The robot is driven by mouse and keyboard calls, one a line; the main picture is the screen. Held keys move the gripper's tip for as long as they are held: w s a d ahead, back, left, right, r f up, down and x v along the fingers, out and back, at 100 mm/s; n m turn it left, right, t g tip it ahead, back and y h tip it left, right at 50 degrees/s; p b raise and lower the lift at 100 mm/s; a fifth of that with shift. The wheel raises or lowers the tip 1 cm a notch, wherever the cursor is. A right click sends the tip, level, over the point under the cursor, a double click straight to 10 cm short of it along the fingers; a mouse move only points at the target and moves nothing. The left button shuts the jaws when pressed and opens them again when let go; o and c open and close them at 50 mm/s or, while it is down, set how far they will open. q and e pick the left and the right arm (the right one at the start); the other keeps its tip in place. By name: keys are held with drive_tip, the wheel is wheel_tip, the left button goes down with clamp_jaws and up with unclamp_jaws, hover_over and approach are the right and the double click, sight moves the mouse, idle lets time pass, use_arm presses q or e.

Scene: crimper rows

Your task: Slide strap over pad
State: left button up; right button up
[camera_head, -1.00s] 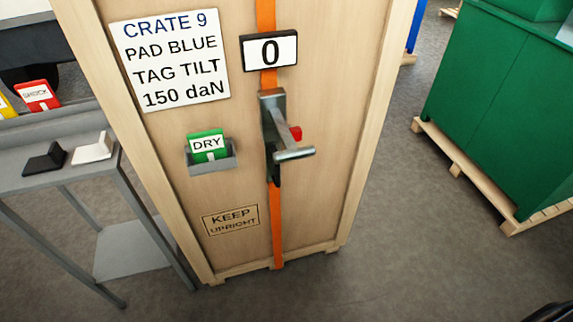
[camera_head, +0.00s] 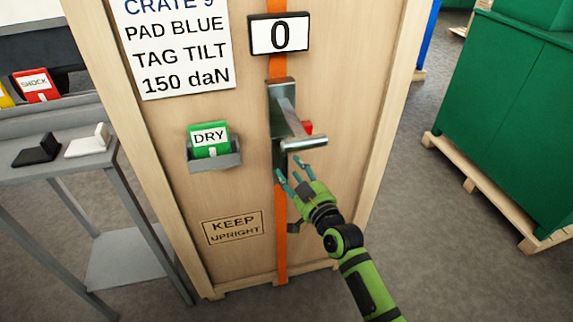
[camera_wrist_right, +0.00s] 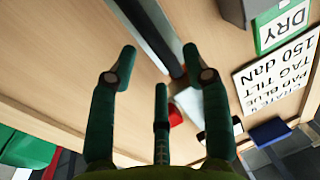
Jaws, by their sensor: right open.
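The orange strap (camera_head: 281,240) runs vertically down the front of the wooden crate (camera_head: 345,130), through a metal ratchet (camera_head: 283,97) with a bar handle (camera_head: 305,143) and a red part (camera_head: 308,127). My right gripper (camera_head: 302,170) is open and empty, just below the handle. In the right wrist view my spread fingers (camera_wrist_right: 160,60) face the crate; contact cannot be told. A small blue block (camera_wrist_right: 268,131) shows near the crate label there; I cannot tell if it is a pad. A black pad (camera_head: 37,151) and a white pad (camera_head: 90,143) lie on the side table. My left gripper is not in view.
The label (camera_head: 172,50) reads pad blue, tag tilt, 150 daN. The display (camera_head: 279,35) reads 0. A green DRY tag (camera_head: 209,140) sits in a holder (camera_head: 216,160).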

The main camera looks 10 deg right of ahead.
sight(286, 164)
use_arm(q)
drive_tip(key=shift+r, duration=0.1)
use_arm(e)
drive_tip(key=shift+x, duration=1.95)
drive_tip(key=shift+f, duration=0.1)
